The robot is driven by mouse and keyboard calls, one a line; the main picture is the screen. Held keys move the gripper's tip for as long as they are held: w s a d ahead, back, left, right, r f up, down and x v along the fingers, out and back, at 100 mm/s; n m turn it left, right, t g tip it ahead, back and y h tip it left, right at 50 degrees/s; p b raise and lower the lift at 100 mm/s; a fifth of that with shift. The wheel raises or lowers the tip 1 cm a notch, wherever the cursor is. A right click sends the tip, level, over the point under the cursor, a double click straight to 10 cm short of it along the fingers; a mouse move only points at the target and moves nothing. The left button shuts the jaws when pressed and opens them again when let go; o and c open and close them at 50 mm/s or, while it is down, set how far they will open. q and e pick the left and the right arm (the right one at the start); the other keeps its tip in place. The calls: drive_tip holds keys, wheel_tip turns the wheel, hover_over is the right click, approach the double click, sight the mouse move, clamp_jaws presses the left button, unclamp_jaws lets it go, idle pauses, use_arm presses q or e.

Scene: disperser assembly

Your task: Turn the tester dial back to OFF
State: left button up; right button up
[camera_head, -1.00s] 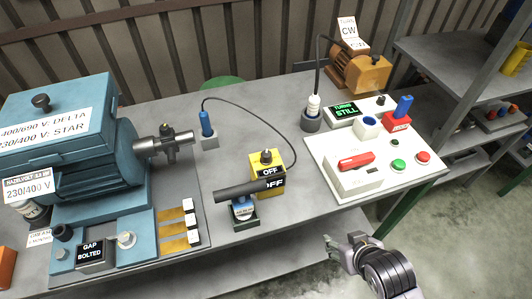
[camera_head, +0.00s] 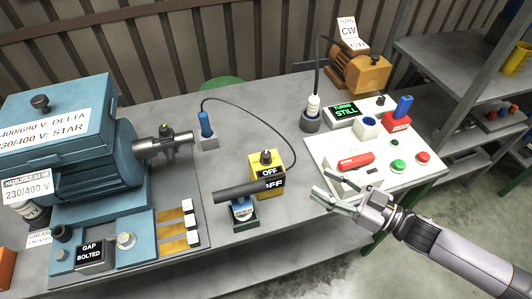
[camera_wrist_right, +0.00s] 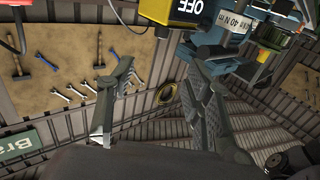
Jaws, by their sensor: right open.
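The yellow tester box (camera_head: 278,183) stands on the grey bench in the head view, with a dark dial (camera_head: 267,157) on top. A cable runs near the box. Part of a yellow box with an OFF label (camera_wrist_right: 188,12) also shows at the top of the right wrist view. My right gripper (camera_head: 322,184) is open and empty, to the right of the tester and apart from it. Its spread fingers also show in the wrist view (camera_wrist_right: 160,72). My left gripper is out of view.
A dark cylinder (camera_head: 240,192) on a small stand is just in front of the tester. The white panel (camera_head: 322,146) with a red handle and buttons lies to the right, partly behind my right gripper. A large blue motor (camera_head: 70,145) fills the left.

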sight(268, 155)
drive_tip(key=p+x, duration=0.4)
drive_tip(key=x, duration=1.2)
drive_tip(key=shift+s+r, duration=0.1)
drive_tip(key=shift+r, duration=0.05)
drive_tip(key=shift+w+a, duration=0.35)
drive_tip(key=shift+a, duration=0.25)
drive_tip(key=shift+c, duration=0.2)
clamp_jaws()
